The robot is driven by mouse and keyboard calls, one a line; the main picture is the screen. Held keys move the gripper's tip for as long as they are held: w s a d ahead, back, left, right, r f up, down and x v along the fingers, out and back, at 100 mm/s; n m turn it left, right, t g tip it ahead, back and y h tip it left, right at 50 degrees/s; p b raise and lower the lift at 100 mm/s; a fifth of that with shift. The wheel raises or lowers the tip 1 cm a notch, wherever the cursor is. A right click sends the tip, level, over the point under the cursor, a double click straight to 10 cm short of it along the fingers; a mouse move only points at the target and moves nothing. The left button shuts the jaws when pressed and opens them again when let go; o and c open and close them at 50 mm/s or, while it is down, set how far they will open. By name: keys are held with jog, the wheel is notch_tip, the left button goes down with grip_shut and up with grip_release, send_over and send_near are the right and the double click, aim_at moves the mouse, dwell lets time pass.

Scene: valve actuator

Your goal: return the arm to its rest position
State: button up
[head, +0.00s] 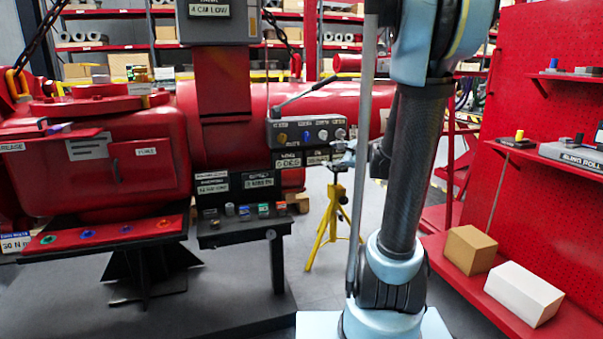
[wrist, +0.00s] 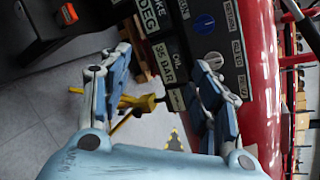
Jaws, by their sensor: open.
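My arm stands upright right of centre in the head view, with a dark forearm between pale blue joints. My gripper (head: 343,160) is partly hidden beside the arm, near the right end of the grey control box (head: 310,146). In the wrist view my gripper (wrist: 163,68) has its two blue fingers wide apart, with nothing held between them. Beyond the fingers are the dark labelled panel (wrist: 176,50) and its blue knob (wrist: 204,22). I cannot tell the exact gap between fingers and panel.
The red valve actuator (head: 225,125) fills the left. A yellow stand (head: 330,225) is on the floor behind the arm. At right, a red shelf (head: 475,285) holds a cardboard box (head: 469,250) and a white box (head: 523,294). Grey floor shows between them.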

jog(key=s+a+f+n+g+h, duration=0.1)
jog(key=s+f+n+g, duration=0.25)
jog(key=s+n, duration=0.4)
jog(key=s+a+f+n+g+h, duration=0.1)
jog(key=s+a+f+n+g, duration=0.25)
jog(key=s, duration=0.75)
jog(key=s+d+f+n+g+h, duration=0.1)
jog(key=s+d+f+n, duration=0.3)
jog(key=s, duration=0.4)
jog(key=s+d+f+n+g+h, duration=0.2)
jog(key=s+d+f+n+h, duration=0.2)
jog(key=s+d+f, duration=0.1)
jog(key=s+d, duration=0.1)
jog(key=s, duration=0.1)
jog(key=shift+s+d+h, duration=0.2)
jog(key=shift+s+h, duration=0.1)
jog(key=shift+s, duration=0.1)
jog(key=shift+w+f, duration=0.2)
jog(key=shift+w, duration=0.3)
